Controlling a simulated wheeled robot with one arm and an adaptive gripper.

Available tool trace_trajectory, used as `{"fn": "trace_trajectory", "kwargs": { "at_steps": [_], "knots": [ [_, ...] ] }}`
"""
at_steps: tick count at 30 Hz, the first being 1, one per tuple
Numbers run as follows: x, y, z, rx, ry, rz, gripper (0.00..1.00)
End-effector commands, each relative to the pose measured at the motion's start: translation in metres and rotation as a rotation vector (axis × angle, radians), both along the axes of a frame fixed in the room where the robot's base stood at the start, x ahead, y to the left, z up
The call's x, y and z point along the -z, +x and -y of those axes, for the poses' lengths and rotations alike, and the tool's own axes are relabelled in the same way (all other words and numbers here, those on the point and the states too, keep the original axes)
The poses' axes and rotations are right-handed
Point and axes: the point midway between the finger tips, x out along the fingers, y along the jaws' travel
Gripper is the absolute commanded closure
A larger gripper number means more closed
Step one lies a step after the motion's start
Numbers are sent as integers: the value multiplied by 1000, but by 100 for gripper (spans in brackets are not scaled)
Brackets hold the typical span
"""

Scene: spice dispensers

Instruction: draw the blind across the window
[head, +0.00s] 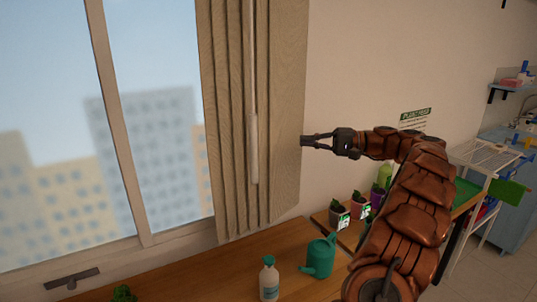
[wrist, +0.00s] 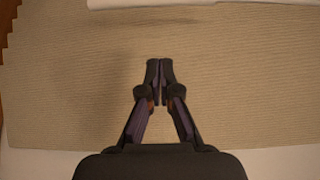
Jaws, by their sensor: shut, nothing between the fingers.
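The window (head: 55,90) fills the left of the head view, with city buildings behind its glass. The beige blind (head: 285,110) hangs gathered in vertical folds at the window's right side, leaving most of the glass bare. A pale wand (head: 253,150) hangs down in front of the blind. My gripper (head: 305,141) is at the blind's right edge, fingers pointing left, right of the wand. In the wrist view my gripper (wrist: 159,66) has its fingertips together and empty, with the blind's fabric (wrist: 75,80) behind them. Whether it touches the fabric cannot be told.
Below the blind is a wooden table (head: 215,270) with a white bottle (head: 269,280), a green watering can (head: 320,258) and several potted plants (head: 339,214). A white rack (head: 490,155) stands at the right. A dark window handle (head: 71,278) is at lower left.

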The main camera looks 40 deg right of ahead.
Motion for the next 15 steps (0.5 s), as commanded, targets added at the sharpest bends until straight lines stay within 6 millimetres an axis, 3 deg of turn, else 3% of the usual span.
{"fn": "trace_trajectory", "kwargs": {
  "at_steps": [9, 15],
  "knots": [
    [6, 3, -8, 0, 5, 2, 100],
    [-2, 7, -14, -4, -1, 7, 100]
  ]
}}
